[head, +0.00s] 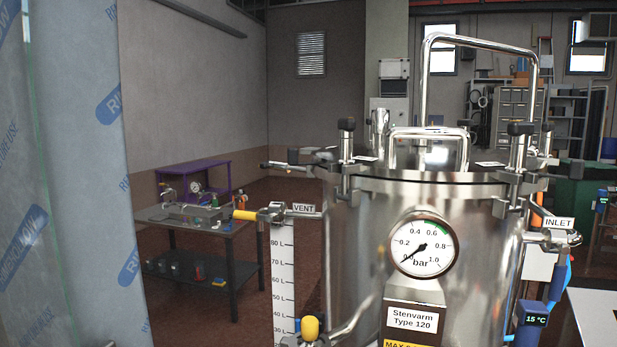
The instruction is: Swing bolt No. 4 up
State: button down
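A steel pressure vessel (365,220) with a clamped lid (430,182) stands right of centre in the head view. Two swing bolts with dark knobs stand upright at the front of the lid, a left one (346,145) and a right one (519,150). Another upright bolt (547,140) shows behind the right one. At the lid's left edge a rod-like part (285,167) sticks out roughly level; I cannot tell whether it is a lowered bolt. Small white tags lie on the lid, but no bolt number is readable. My gripper is not in view.
A film-wrapped panel (85,180) fills the left side close to me. The VENT valve (271,213) and INLET valve (553,238) stick out from the vessel. The gauge (424,246) reads near zero. A tall bent pipe (423,85) rises above the lid. A workbench (228,238) stands behind left.

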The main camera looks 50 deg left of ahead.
aim_at(278, 165)
jog(key=u, duration=3.25)
